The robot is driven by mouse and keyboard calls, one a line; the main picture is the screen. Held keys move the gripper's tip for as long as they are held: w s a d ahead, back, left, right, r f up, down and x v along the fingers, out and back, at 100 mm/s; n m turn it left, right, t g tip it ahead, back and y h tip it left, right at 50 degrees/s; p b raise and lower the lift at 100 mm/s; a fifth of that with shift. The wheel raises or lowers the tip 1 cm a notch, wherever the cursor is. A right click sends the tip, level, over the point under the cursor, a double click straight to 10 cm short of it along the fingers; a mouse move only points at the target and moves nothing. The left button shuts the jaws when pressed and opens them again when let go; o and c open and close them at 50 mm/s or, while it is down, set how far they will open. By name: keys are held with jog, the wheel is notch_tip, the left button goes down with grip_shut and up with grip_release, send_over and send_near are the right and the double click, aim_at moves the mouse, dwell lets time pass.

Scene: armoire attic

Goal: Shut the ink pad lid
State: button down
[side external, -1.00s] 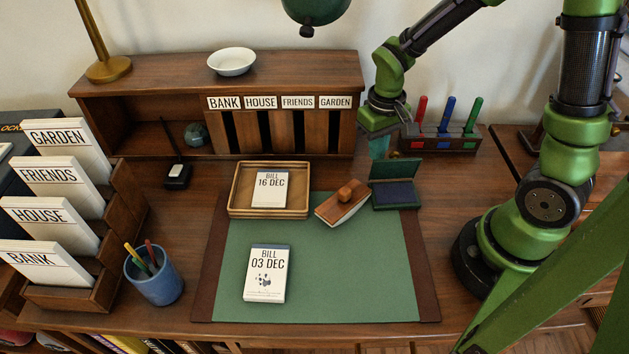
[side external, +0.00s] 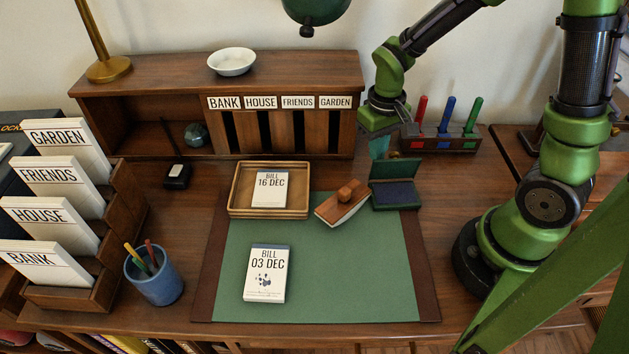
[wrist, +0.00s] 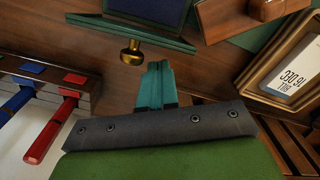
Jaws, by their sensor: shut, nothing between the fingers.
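The ink pad is a small green case with a dark blue pad (side external: 394,194) at the top right corner of the desk mat. Its green lid (side external: 396,169) stands open, raised along the back edge. In the wrist view the lid (wrist: 130,33) is near the top, seen almost edge-on, with a brass knob (wrist: 132,52) beside it. My gripper (side external: 379,150) is shut and empty, behind the lid and slightly left in the side view. Its teal fingers (wrist: 154,72) appear apart from the lid in the wrist view. The fingertips are partly hidden in the side view.
A wooden tray (side external: 237,196) with a bill stands further left. A rack of red, blue and green markers (side external: 437,143) is behind right. The pigeonhole cabinet (side external: 290,72) is left of my gripper. The mat's front right is clear.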

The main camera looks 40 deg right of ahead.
aim_at(379, 169)
jog(key=shift+s+a, duration=0.1)
dwell(0.4)
jog(key=shift+s+a, duration=0.95)
jog(key=shift+s, duration=0.15)
jog(key=shift+w+r, duration=0.1)
jog(key=shift+r, duration=3.4)
